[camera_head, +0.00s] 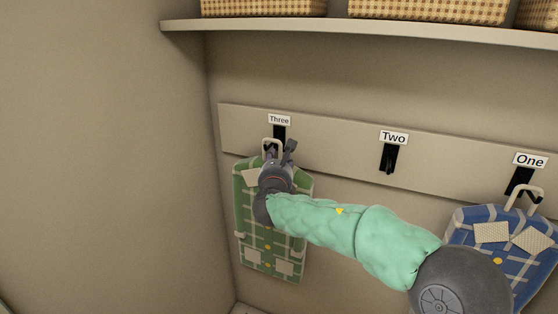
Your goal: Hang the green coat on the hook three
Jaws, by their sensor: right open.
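The green plaid coat (270,239) is upright against the wall at the left, below the label "Three" (279,119). Its pale loop (271,146) is at the black hook three (279,133), but my gripper partly hides the contact, so I cannot tell whether it sits over the hook. My right gripper (279,150) is open in front of the coat's top, just below the hook and close to the loop. My right arm crosses in front of the coat's right side. My left gripper is not in view.
Hook two (389,158) is empty. A blue plaid coat (491,250) hangs by its loop at hook one (520,180) on the right. A shelf (350,33) with woven baskets (430,9) runs above. A side wall (100,150) stands close at the left.

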